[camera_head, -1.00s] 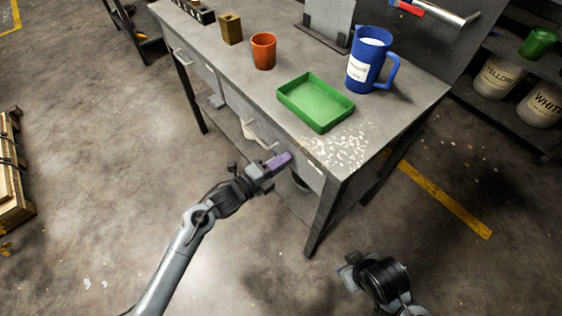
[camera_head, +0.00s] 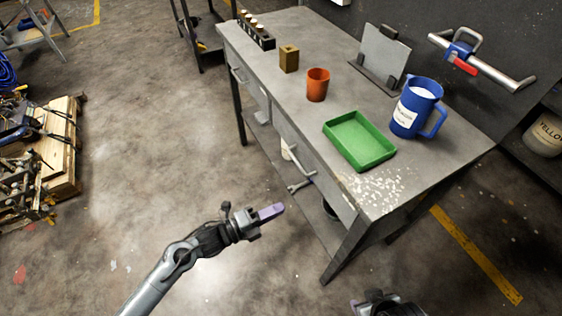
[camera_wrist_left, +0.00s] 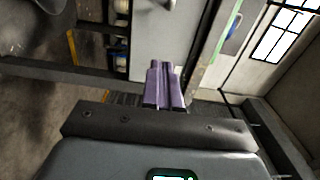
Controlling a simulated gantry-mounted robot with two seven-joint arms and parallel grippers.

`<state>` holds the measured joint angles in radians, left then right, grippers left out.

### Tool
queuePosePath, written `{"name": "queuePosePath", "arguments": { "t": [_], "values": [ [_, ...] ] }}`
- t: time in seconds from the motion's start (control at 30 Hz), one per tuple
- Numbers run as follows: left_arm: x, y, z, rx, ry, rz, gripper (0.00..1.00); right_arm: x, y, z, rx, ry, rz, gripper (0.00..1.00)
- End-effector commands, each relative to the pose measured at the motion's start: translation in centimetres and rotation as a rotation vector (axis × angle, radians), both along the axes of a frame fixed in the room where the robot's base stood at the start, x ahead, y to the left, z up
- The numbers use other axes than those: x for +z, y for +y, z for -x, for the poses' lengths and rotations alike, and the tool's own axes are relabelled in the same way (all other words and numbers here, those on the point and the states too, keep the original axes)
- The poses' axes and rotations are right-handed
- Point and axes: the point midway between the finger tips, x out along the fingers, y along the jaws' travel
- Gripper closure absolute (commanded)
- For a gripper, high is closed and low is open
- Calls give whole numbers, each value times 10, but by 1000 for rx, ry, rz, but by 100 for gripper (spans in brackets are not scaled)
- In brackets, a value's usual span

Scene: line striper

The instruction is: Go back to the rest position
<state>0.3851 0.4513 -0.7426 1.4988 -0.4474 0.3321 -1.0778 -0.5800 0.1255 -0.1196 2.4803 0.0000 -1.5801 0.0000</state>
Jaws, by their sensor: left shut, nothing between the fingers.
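My left gripper (camera_head: 270,212) is in front of the workbench, over the floor and apart from the bench's drawers. Its purple fingers are shut with nothing between them, and they also show closed together in the left wrist view (camera_wrist_left: 165,84). My right arm shows only as a dark piece (camera_head: 385,303) at the bottom edge of the head view. Its fingers are out of the picture.
The grey workbench (camera_head: 440,155) carries a green tray (camera_head: 360,140), a blue jug (camera_head: 415,107), an orange cup (camera_head: 317,85) and a brass-coloured block (camera_head: 289,59). A wooden pallet (camera_head: 60,150) stands at the left. Floor between is clear.

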Motion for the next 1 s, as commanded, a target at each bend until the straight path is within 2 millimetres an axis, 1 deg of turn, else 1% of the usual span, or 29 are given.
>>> {"name": "queuePosePath", "arguments": {
  "t": [0.07,0.17,0.23,0.27,0.3,0.37,0.4,0.43,0.5,0.57,0.6,0.67,0.77,0.8,0.87,0.9,1.0],
  "values": [
    [-3,1,5,-1,13,0,100,3,1,0,0,0,-2,57],
    [-15,-1,22,-3,55,5,100,10,1,0,-1,0,-2,57],
    [-26,-5,40,-1,104,19,100,19,1,0,-2,2,-4,57],
    [-29,-7,48,4,128,29,100,23,1,0,-2,2,-4,57],
    [-30,-11,61,9,158,51,100,30,1,0,-3,2,-5,57],
    [-22,-17,82,22,195,98,100,41,1,0,-4,1,-5,57],
    [-12,-21,95,38,216,136,100,49,2,0,-3,1,-6,57],
    [-4,-23,103,59,233,156,100,55,2,0,-4,1,-7,57],
    [14,-22,116,137,289,186,100,70,2,0,-5,1,-9,57],
    [28,-14,122,230,371,198,100,82,3,0,-5,1,-10,57],
    [37,-4,124,305,441,202,100,90,3,0,-6,1,-10,57],
    [47,17,127,433,564,206,100,101,2,0,-6,1,-10,57],
    [55,60,133,645,774,214,100,114,2,0,-6,-2,-10,57],
    [58,79,137,731,857,221,100,118,2,0,-6,-2,-10,57],
    [62,107,145,860,982,238,100,123,2,0,-5,-2,-10,57],
    [65,126,152,946,1060,252,100,125,2,0,-5,-2,-10,57],
    [73,167,170,1147,1241,302,100,128,2,0,-4,-1,-8,57]
  ]
}}
